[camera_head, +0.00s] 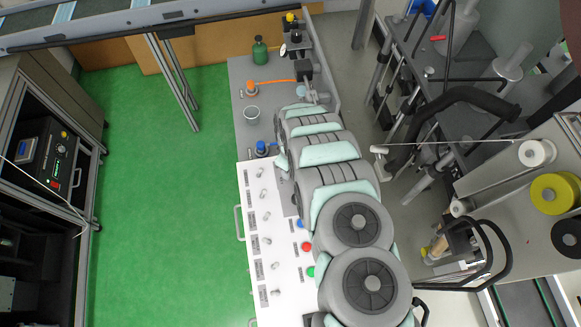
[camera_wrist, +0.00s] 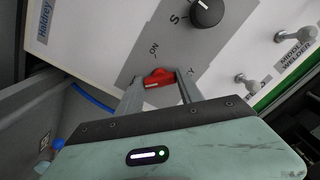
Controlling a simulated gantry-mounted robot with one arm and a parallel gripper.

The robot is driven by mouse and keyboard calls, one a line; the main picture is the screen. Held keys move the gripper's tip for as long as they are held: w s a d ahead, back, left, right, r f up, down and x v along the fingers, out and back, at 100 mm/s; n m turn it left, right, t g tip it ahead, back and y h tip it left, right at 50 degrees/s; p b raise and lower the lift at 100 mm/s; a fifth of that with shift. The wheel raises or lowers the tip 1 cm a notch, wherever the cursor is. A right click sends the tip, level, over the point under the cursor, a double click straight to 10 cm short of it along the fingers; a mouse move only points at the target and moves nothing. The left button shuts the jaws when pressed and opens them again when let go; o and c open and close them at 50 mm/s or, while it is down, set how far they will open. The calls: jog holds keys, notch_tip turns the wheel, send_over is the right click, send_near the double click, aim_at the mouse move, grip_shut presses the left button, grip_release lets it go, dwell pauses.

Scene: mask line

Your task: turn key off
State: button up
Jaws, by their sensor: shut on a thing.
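The red key switch (camera_wrist: 158,76) shows in the wrist view on a grey plate of the white panel, with the marking ON printed above and to the left of it. My gripper (camera_wrist: 160,88) has its two grey fingers on either side of the red key and is shut on it. Part of the key is hidden between the fingers. In the head view the white control panel (camera_head: 246,190) shows left of my arm, and my arm hides the key and the fingers there.
A black rotary knob (camera_wrist: 207,12) sits above and right of the key, and metal toggle levers (camera_wrist: 246,79) stand farther right. In the head view a blue button (camera_head: 299,223), red button (camera_head: 306,246) and green button (camera_head: 310,271) lie close beside my arm. The green floor (camera_head: 150,220) is clear.

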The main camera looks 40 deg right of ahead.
jog(key=o, duration=1.4)
notch_tip(320, 180, up, 11)
jog(key=shift+f+p, duration=0.1)
jog(key=shift+p, duration=0.55)
